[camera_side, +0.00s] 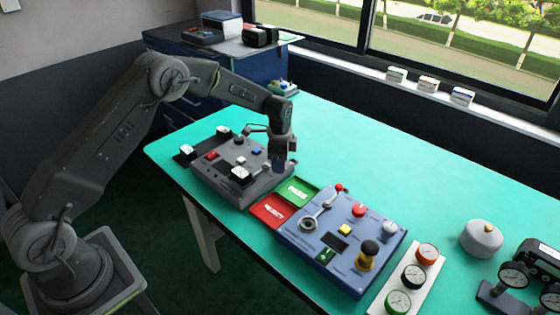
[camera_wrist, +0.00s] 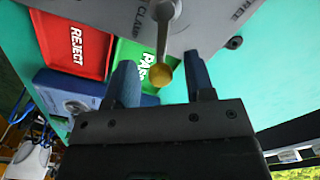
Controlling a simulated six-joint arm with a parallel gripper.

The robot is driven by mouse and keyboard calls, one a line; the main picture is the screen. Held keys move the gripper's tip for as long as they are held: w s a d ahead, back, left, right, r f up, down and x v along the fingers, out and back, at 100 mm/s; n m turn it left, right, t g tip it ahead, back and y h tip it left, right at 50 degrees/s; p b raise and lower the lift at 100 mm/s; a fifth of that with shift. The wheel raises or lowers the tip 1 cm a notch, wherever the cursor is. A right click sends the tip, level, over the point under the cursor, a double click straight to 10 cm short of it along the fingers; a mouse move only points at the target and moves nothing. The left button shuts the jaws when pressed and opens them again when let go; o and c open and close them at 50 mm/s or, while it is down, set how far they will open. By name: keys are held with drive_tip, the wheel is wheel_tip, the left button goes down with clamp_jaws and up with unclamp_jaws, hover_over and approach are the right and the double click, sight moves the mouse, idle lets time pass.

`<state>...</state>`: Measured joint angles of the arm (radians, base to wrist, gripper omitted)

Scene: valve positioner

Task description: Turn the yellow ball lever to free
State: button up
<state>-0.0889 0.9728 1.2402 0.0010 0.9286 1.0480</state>
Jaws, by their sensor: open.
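The yellow ball (camera_wrist: 160,76) sits on the end of a short metal lever (camera_wrist: 168,30) in the wrist view. The lever stands out from a grey panel (camera_wrist: 205,25), between the word CLAMP on the left and the word FREE on the right. My gripper (camera_wrist: 161,78) is open, with one finger on each side of the ball and a visible gap on both sides. In the side view my gripper (camera_side: 282,163) is low over the right end of the grey control box (camera_side: 215,182). The yellow ball cannot be made out there.
Red REJECT (camera_side: 270,211) and green PASS (camera_side: 297,191) trays lie right of the grey box. Beyond them is a blue box (camera_side: 310,252) with a red-ball lever, knobs and buttons. Gauges (camera_side: 413,277) and a grey round pot (camera_side: 481,240) stand farther right. The back of the green table is clear.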

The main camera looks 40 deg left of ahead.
clamp_jaws()
idle(0.5)
drive_tip(key=shift+w, duration=0.1)
drive_tip(key=n, duration=0.2)
drive_tip(key=w+n, duration=0.1)
drive_tip(key=shift+w+a+n, duration=0.1)
drive_tip(key=shift+a+n, duration=0.3)
drive_tip(key=n, duration=0.1)
drive_tip(key=w+a+n, duration=0.1)
drive_tip(key=n, duration=0.1)
drive_tip(key=shift+n, duration=0.3)
drive_tip(key=n, duration=0.1)
drive_tip(key=a+n, duration=0.1)
drive_tip(key=n, duration=0.1)
drive_tip(key=shift+w+a, duration=0.2)
drive_tip(key=shift+w, duration=0.1)
drive_tip(key=shift+w+a+n, duration=0.1)
drive_tip(key=shift+a+n, duration=0.2)
drive_tip(key=shift+n, duration=0.55)
drive_tip(key=shift+a+n, duration=0.25)
drive_tip(key=shift+n, duration=0.6)
drive_tip(key=shift+a, duration=0.1)
